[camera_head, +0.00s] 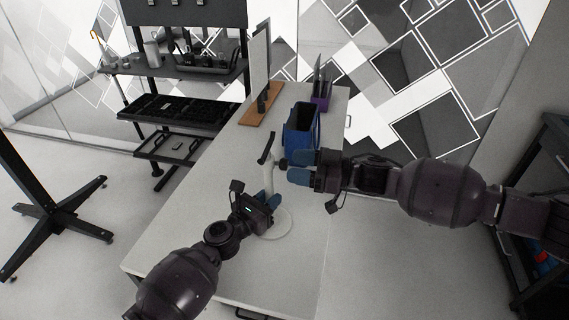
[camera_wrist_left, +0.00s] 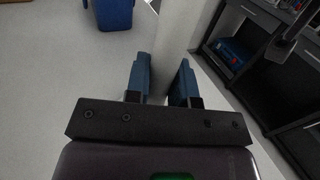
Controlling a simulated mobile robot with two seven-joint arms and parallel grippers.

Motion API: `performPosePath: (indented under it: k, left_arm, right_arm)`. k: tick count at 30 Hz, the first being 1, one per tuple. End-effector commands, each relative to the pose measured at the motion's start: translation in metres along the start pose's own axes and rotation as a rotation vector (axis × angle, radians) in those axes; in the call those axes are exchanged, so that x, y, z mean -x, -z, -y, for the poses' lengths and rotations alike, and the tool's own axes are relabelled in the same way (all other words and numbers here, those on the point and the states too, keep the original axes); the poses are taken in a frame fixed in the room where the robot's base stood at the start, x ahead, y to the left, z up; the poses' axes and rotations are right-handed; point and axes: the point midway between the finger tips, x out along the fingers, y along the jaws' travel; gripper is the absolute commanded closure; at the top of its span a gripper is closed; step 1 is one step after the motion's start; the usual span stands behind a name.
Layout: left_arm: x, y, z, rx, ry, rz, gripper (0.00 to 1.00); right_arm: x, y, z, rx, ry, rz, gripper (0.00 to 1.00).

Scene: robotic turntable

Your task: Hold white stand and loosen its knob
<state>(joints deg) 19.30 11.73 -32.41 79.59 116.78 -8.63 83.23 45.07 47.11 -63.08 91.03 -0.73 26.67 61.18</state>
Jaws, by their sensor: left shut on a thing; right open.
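The white stand (camera_head: 277,226) stands upright on the table, with a round base, a white post and a black bar at its top. The dark knob (camera_head: 283,163) is on the right side near the post's top. My left gripper (camera_head: 268,199) is shut on the post low down, above the base. In the left wrist view the white post (camera_wrist_left: 178,35) passes between the blue fingers of my left gripper (camera_wrist_left: 160,82). My right gripper (camera_head: 290,167) is open, its blue fingertips at the knob; whether they touch it I cannot tell.
A blue bin (camera_head: 301,127) stands on the white table (camera_head: 190,225) behind my right gripper. A black shelf rack (camera_head: 180,110) stands behind left. The table's left part is clear.

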Motion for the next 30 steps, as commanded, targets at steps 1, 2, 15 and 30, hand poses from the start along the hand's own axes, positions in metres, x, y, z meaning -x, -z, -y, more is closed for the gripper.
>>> performPosePath:
  k: [1, 2, 15, 30]
  left_arm:
    - [0.000, 0.000, 0.000, 0.000, 0.000, 0.000, 1.00]
    - [0.000, 0.000, 0.000, 0.000, 0.000, 0.000, 1.00]
    - [0.000, 0.000, 0.000, 0.000, 0.000, 0.000, 1.00]
    - [0.000, 0.000, 0.000, 0.000, 0.000, 0.000, 1.00]
  right_arm:
    - [-0.009, 0.001, 0.000, 0.001, 0.002, -0.001, 0.43]
    - [-0.013, 0.001, 0.000, 0.001, 0.001, -0.001, 0.43]
    - [-0.035, 0.000, 0.000, 0.002, 0.000, 0.001, 0.43]
    - [-0.035, 0.000, 0.000, 0.002, 0.000, 0.001, 0.93]
